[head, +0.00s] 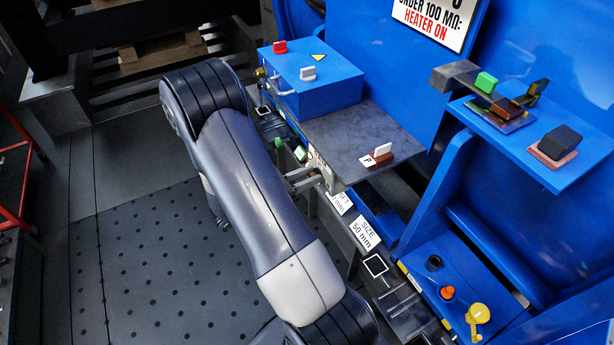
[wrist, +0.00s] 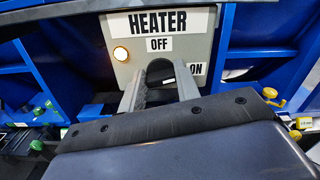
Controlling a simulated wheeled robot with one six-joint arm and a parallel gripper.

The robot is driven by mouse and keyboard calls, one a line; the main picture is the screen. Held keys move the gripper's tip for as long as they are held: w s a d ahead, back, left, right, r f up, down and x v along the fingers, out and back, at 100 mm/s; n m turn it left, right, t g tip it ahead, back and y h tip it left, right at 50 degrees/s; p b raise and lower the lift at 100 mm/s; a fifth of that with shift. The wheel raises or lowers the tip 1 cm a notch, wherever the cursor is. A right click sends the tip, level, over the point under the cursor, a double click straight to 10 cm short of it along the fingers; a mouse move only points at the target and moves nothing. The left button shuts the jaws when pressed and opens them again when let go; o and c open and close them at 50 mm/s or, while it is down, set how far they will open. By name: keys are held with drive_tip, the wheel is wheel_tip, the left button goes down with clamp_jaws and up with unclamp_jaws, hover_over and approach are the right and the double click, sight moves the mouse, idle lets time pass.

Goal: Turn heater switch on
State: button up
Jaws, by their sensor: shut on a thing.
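The heater panel (wrist: 200,22) is a pale plate labelled HEATER, with OFF above the switch and ON at its lower right. The heater switch (wrist: 160,66) is a dark, rounded knob below the OFF label. My gripper (wrist: 160,78) has one finger on each side of the knob and is shut on it. Which way the switch points is hard to tell, as the fingers hide its lower part. A round lamp (wrist: 121,54) at the panel's left glows pale. In the head view, my gripper (head: 306,180) reaches the panel (head: 322,168) under a grey shelf.
The grey shelf (head: 340,135) overhangs the panel, with a blue box (head: 315,85) beside it. A sign (head: 430,20) reading HEATER ON hangs at the top. Yellow and orange knobs (head: 478,313) sit lower right. The perforated floor (head: 150,250) at left is clear.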

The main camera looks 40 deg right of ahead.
drive_tip(key=shift+c, duration=1.1)
drive_tip(key=m+b, duration=0.1)
drive_tip(key=m, duration=0.1)
drive_tip(key=shift+m, duration=0.4)
drive_tip(key=o, duration=1)
drive_tip(key=shift+a, duration=0.1)
drive_tip(key=v, duration=1)
drive_tip(key=shift+w+a, duration=0.15)
drive_tip(key=shift+a, duration=0.15)
